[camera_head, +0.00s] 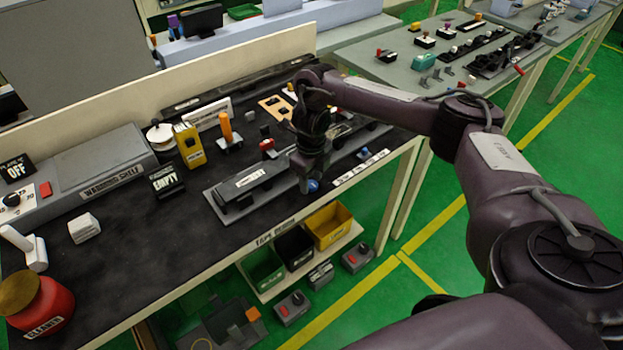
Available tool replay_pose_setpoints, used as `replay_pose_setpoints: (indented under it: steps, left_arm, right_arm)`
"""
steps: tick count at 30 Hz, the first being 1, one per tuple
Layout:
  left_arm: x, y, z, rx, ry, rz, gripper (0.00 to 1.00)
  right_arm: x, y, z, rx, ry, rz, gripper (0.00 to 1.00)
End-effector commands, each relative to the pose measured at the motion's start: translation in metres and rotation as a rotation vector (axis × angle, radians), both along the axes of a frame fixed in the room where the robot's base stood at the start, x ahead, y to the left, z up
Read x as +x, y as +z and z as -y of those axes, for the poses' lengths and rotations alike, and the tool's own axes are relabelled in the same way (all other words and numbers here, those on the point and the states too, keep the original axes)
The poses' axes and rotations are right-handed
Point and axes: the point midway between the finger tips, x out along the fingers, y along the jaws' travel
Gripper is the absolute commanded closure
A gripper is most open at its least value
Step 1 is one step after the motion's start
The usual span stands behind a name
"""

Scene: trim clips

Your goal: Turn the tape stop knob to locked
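My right arm reaches in from the right, and its gripper (311,178) points down at the front edge of the dark workbench (130,235). No label marks any part as the tape stop knob; a sign on the bench front seems to read "TAPE" (272,232). A long dark fixture (247,188) with a white label lies left of the gripper. My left gripper is not in view.
A red-topped part (267,146) and an orange-handled part (227,131) stand behind the fixture. A grey warming shelf (100,172), an "EMPTY" sign (165,181) and a red cleaner jar (38,305) are at left. Bins (328,226) hang below the front edge.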

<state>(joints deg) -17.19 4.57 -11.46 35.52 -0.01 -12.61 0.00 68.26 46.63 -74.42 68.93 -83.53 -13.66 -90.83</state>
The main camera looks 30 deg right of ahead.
Motion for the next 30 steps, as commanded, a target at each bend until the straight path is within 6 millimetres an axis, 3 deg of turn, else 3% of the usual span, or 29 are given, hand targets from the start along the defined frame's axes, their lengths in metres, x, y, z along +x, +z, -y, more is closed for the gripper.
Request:
replay_pose_setpoints:
  steps: [11, 21, 30]
  left_arm:
    - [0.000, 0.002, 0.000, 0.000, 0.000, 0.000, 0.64]
    - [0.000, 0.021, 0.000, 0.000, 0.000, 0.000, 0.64]
    - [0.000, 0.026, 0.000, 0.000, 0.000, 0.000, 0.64]
  right_arm:
    - [-0.002, 0.001, 0.000, -0.001, 0.002, -0.006, 0.50]
    - [-0.001, 0.056, 0.001, -0.002, 0.002, -0.002, 0.50]
    - [-0.002, 0.076, 0.000, -0.001, 0.001, -0.006, 0.50]
